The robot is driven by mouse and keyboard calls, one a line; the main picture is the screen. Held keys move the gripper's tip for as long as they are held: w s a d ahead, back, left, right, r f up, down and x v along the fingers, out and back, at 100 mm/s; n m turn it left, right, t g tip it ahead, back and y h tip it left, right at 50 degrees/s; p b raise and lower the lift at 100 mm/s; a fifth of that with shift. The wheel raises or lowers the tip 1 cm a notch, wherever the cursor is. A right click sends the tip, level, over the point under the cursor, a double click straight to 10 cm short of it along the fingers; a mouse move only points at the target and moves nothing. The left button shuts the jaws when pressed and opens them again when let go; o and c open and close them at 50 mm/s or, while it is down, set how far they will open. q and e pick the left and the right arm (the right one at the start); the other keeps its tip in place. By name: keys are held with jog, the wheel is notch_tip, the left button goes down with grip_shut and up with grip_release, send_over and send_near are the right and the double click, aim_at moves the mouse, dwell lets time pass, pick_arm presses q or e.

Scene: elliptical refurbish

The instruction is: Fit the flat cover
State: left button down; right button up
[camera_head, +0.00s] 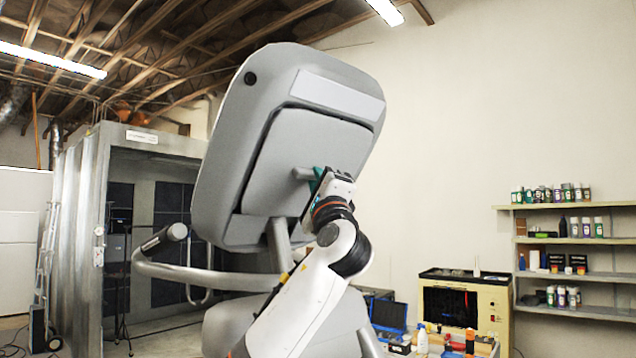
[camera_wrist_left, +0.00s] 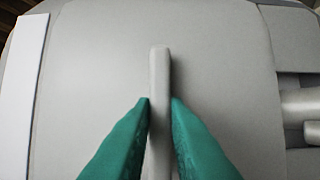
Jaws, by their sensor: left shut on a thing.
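The flat cover (camera_head: 300,145) is a grey panel with a bar handle (camera_head: 301,173) standing out from its middle. It lies at the recess in the back of the large grey console (camera_head: 232,120); a dark gap shows along its top and right edges. I cannot tell whether it is fully seated. My left gripper (camera_head: 316,178) is shut on the handle. In the left wrist view the teal fingers (camera_wrist_left: 160,115) press on both sides of the handle (camera_wrist_left: 159,65), with the cover (camera_wrist_left: 95,70) behind it. My right gripper is not in view.
A pale strip (camera_head: 337,93) runs along the console above the cover. A post (camera_head: 278,240) holds the console from below, with a curved handlebar (camera_head: 200,272) at the left. Shelves with bottles (camera_head: 575,240) and a beige machine (camera_head: 465,305) stand at the right.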

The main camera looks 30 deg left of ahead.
pick_arm(q)
jog(key=shift+a, duration=0.1)
dwell(0.5)
jog(key=shift+w+a+r+p, duration=0.1)
jog(key=shift+a+r+p, duration=0.25)
jog(key=shift+r, duration=0.05)
dwell(0.4)
jog(key=c, duration=1.3)
grip_release()
jog(key=shift+c, duration=0.2)
jog(key=shift+f, duration=0.15)
jog(key=b+v, duration=0.7)
jog(key=v, duration=0.5)
